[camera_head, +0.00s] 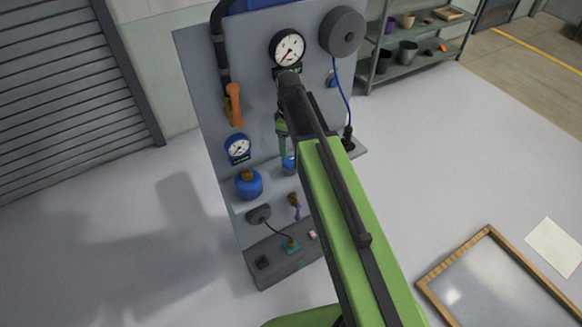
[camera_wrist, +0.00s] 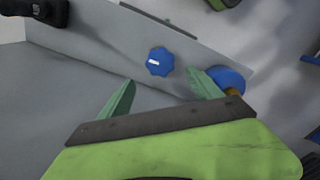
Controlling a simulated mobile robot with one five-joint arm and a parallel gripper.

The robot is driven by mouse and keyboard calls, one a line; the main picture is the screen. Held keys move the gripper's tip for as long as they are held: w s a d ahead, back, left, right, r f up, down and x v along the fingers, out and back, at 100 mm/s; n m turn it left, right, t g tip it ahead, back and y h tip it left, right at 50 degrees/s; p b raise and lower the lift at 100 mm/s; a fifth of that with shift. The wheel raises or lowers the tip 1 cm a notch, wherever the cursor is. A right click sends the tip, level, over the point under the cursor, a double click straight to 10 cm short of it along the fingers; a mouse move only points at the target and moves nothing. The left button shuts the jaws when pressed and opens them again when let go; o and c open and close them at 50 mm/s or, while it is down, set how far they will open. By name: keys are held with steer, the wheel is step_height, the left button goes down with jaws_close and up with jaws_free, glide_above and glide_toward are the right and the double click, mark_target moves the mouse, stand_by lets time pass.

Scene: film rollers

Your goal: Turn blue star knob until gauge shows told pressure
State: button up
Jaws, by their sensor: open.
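The blue star knob (camera_wrist: 160,62) has a scalloped rim and a white mark. It lies just beyond and between the fingertips of my gripper (camera_wrist: 160,84), which is open and empty. In the head view a blue knob (camera_head: 289,164), apparently the same one, shows partly hidden beside my gripper (camera_head: 283,145). I cannot tell whether the fingers touch it. A black-rimmed gauge (camera_head: 288,48) sits high on the grey panel, and a blue-rimmed gauge (camera_head: 237,149) sits lower left. Both needles are too small to read.
A round blue part with brass (camera_wrist: 228,78) is close to the right finger; it appears in the head view (camera_head: 249,185) too. An orange lever (camera_head: 234,104), a grey reel (camera_head: 342,31) and a blue hose (camera_head: 346,95) are on the panel. A wood-framed panel (camera_head: 433,282) lies at right.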

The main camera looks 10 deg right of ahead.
mark_target(289, 159)
step_height(289, 159, down, 9)
steer(key=b, duration=0.7)
steer(key=shift+r, duration=0.1)
